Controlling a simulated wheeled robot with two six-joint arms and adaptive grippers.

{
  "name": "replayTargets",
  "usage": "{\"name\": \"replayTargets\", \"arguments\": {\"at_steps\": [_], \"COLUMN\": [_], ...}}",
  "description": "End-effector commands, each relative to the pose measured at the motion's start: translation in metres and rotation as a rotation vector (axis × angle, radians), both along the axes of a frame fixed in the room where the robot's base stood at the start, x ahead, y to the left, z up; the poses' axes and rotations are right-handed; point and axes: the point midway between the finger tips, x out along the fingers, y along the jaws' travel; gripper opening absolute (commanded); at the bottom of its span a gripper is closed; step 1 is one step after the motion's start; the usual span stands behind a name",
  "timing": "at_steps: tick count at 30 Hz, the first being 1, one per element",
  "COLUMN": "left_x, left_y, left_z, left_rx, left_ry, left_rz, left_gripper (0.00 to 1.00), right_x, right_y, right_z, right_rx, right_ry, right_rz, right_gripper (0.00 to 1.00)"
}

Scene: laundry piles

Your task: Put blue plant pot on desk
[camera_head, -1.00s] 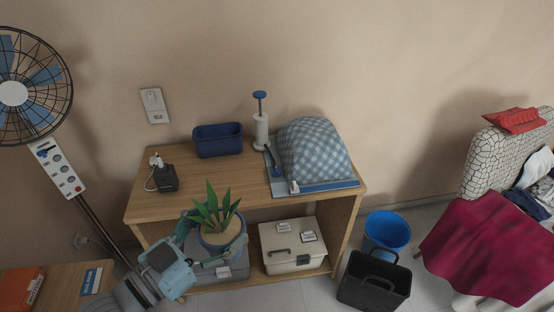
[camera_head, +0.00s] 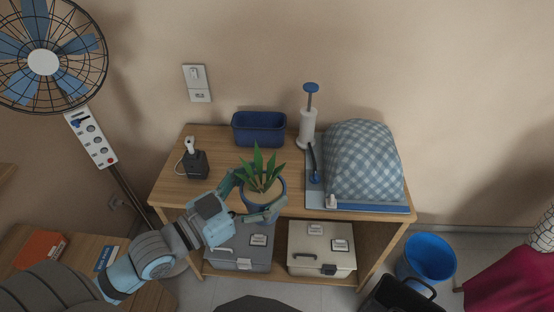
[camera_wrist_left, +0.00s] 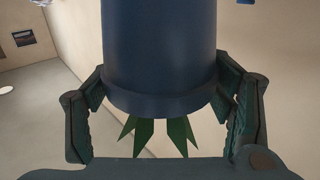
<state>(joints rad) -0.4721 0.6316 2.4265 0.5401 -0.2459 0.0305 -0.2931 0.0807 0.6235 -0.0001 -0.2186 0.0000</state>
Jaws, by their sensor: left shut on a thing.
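The blue plant pot (camera_head: 266,206) with a green spiky plant shows in the head view at the front edge of the wooden desk (camera_head: 225,150). My left gripper (camera_head: 250,197) is shut on the pot, with its fingers on either side of it. In the left wrist view the pot (camera_wrist_left: 160,55) fills the middle between the two fingers (camera_wrist_left: 165,108), with leaf tips below its rim. The pot looks upright. I cannot tell whether its base is above the desk top or just in front of it. My right gripper is not in view.
On the desk stand a dark blue bin (camera_head: 259,128), a black device (camera_head: 194,164), a white pump-like holder (camera_head: 307,128) and a checkered cover (camera_head: 362,160) on a blue board. Two cases (camera_head: 320,248) sit on the shelf below. The desk's middle front is clear.

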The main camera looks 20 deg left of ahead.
Motion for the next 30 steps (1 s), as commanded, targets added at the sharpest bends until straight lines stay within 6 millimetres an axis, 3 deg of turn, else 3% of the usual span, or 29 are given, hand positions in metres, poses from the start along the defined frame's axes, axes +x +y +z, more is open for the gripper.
{"name": "replayTargets", "arguments": {"at_steps": [5,7,12,15,18,22,26,30], "left_x": [0.057,0.088,0.155,0.179,0.191,0.197,0.197,0.197], "left_y": [0.043,0.071,0.154,0.197,0.226,0.243,0.244,0.243], "left_z": [-0.042,-0.054,-0.059,-0.051,-0.040,-0.042,-0.081,-0.138], "left_rx": [0.004,0.008,0.010,0.012,0.015,0.018,0.020,0.021], "left_ry": [-0.012,-0.016,-0.022,-0.021,-0.019,-0.015,-0.010,-0.010], "left_rz": [0.133,0.223,0.487,0.626,0.722,0.778,0.781,0.780], "left_gripper": [0.33,0.33,0.33,0.33,0.33,0.33,0.33,0.33], "right_x": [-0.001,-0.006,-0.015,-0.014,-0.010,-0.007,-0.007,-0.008], "right_y": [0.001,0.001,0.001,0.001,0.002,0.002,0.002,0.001], "right_z": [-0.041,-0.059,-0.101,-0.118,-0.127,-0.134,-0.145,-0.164], "right_rx": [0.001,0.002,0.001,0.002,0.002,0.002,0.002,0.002], "right_ry": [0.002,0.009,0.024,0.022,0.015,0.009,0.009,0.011], "right_rz": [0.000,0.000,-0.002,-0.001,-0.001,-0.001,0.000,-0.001], "right_gripper": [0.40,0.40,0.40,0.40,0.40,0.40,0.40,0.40]}}
